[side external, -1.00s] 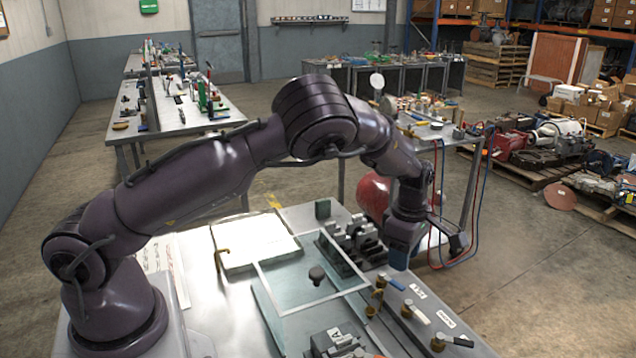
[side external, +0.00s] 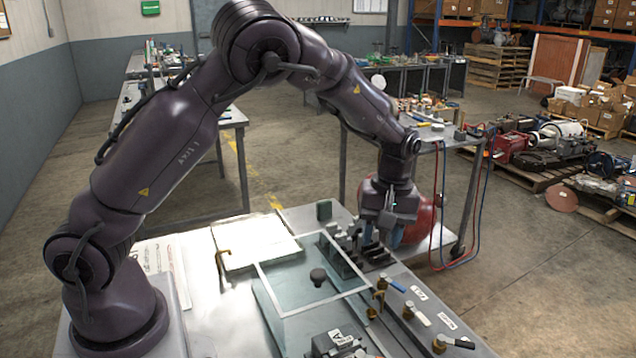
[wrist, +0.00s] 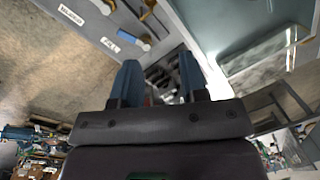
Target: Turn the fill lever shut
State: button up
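My gripper (side external: 382,241) points down behind the valves, near grey blocks. In the wrist view my gripper (wrist: 159,62) has its blue fingers apart, with no lever between them.
A clear glass-walled tank (side external: 283,306) stands left of the valves, with a dark knob (side external: 318,277) inside its outline. Grey stepped blocks (side external: 341,256) stand behind it. A red tank (side external: 421,218) is behind my gripper. A bent brass pipe (side external: 221,265) rises at left.

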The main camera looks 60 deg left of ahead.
jog(key=s+r+m+t, duration=0.2)
jog(key=s+r+m, duration=1)
jog(key=shift+s+r+t, duration=0.2)
jog(key=shift+r+t, duration=0.2)
jog(key=shift+d, duration=0.15)
